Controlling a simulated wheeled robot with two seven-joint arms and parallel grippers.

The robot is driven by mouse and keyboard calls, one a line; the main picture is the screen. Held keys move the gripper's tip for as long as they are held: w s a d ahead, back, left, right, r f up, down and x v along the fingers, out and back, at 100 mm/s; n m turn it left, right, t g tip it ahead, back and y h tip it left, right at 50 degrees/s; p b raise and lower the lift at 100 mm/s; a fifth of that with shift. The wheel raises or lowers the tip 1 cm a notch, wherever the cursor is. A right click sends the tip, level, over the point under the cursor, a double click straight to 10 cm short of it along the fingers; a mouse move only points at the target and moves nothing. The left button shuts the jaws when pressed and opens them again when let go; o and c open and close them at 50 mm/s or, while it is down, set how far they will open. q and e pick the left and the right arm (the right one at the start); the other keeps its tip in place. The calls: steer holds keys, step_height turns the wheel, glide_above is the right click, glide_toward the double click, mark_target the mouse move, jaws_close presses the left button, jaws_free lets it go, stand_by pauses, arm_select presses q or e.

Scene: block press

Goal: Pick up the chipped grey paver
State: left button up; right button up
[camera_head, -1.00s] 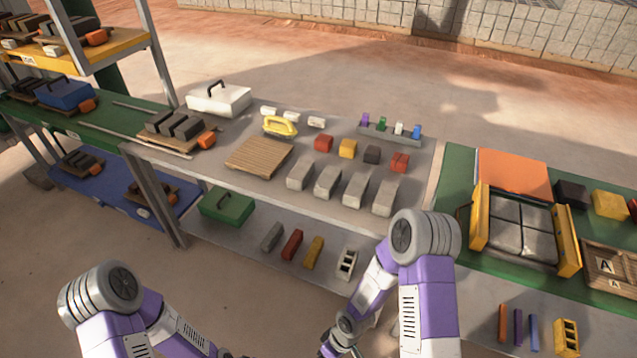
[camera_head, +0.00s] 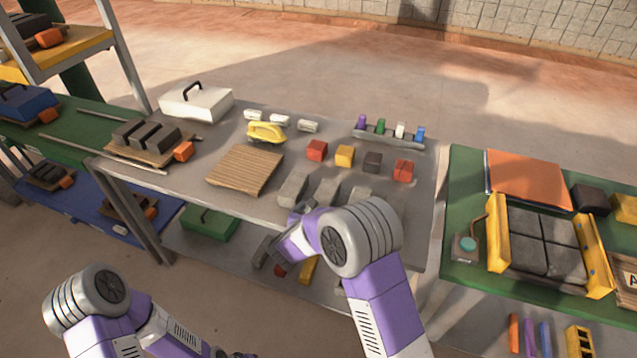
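A row of grey pavers lies on the grey table; the leftmost paver (camera_head: 292,188) and the one beside it (camera_head: 326,190) show best. My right arm partly covers the others. I cannot tell which paver is chipped. My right gripper (camera_head: 301,209) is over the front edge of the table, just in front of the leftmost pavers; its fingers are too small and hidden to read. Only a small dark part of my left gripper (camera_head: 232,354) shows at the bottom edge, well below the table.
A wooden slatted board (camera_head: 245,170), a yellow tool (camera_head: 266,132) and coloured blocks such as a red one (camera_head: 317,150) share the tabletop. A lower shelf holds a green box (camera_head: 209,223) and blocks. A press with yellow sides (camera_head: 497,234) stands at right.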

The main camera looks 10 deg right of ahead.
mark_target(323, 200)
steer(key=shift+w+r, duration=0.15)
steer(key=shift+w, duration=0.15)
steer(key=shift+w+d, duration=0.2)
steer(key=shift+w, duration=0.1)
steer(key=shift+b+x, duration=0.45)
steer(key=shift+x, duration=0.5)
steer(key=x, duration=0.1)
steer(key=b+x, duration=0.1)
steer(key=x, duration=0.1)
steer(key=shift+w+f, duration=0.2)
steer(key=shift+f, duration=0.15)
steer(key=shift+w+d+f, duration=0.15)
steer(key=shift+w+d, duration=0.1)
steer(key=shift+w, duration=0.15)
steer(key=c, duration=1.6)
jaws_close()
